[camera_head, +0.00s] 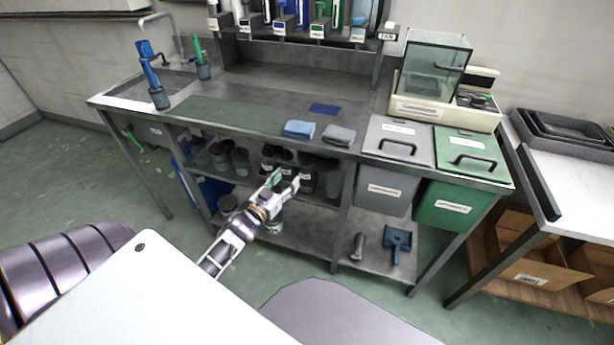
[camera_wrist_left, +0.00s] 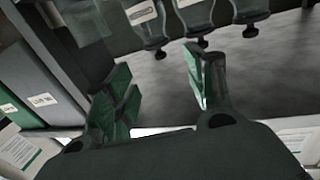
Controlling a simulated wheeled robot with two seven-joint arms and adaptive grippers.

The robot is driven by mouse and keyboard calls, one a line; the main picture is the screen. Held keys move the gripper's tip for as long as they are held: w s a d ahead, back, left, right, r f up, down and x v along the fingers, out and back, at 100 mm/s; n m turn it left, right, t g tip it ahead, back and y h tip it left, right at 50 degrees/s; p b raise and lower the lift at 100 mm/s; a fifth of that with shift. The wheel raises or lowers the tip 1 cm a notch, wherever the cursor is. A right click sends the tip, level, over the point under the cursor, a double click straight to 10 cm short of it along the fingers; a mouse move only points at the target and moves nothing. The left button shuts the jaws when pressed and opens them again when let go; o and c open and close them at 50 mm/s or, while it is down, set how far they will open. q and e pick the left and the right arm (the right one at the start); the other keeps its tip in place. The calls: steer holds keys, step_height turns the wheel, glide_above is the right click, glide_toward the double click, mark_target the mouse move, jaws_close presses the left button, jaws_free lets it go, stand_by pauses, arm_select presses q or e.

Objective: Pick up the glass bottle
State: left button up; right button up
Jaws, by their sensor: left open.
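Several dark bottles with pale labels (camera_head: 287,157) stand in a group on the shelf under the workbench. I cannot tell which one the task means. In the left wrist view, several see-through bottles with dark stoppers (camera_wrist_left: 198,20) show at the top, upside down in the picture and cut by its edge. My left gripper (camera_head: 284,182) is in front of this shelf, by the bottles. It is open, with its two green-padded fingers (camera_wrist_left: 158,72) apart and nothing seen between them. It hides part of the shelf and its contents. My right gripper is not in view.
The workbench top (camera_head: 240,118) overhangs the shelf. Grey jars (camera_head: 240,160) stand left of the bottles. A bench leg (camera_head: 344,205), a grey bin (camera_head: 385,190) and a green bin (camera_head: 447,204) are to the right. The lower shelf (camera_head: 310,228) has bare room.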

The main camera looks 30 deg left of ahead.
mark_target(307, 174)
arm_select(q)
steer(key=shift+w, duration=0.1)
stand_by(0.5)
steer(key=shift+w+a+b, duration=0.15)
steer(key=shift+w+b, duration=0.7)
steer(key=shift+w, duration=3.3)
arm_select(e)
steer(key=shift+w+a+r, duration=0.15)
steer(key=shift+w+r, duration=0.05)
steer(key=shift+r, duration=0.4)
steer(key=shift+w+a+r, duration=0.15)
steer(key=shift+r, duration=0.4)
arm_select(q)
steer(key=shift+w, duration=0.15)
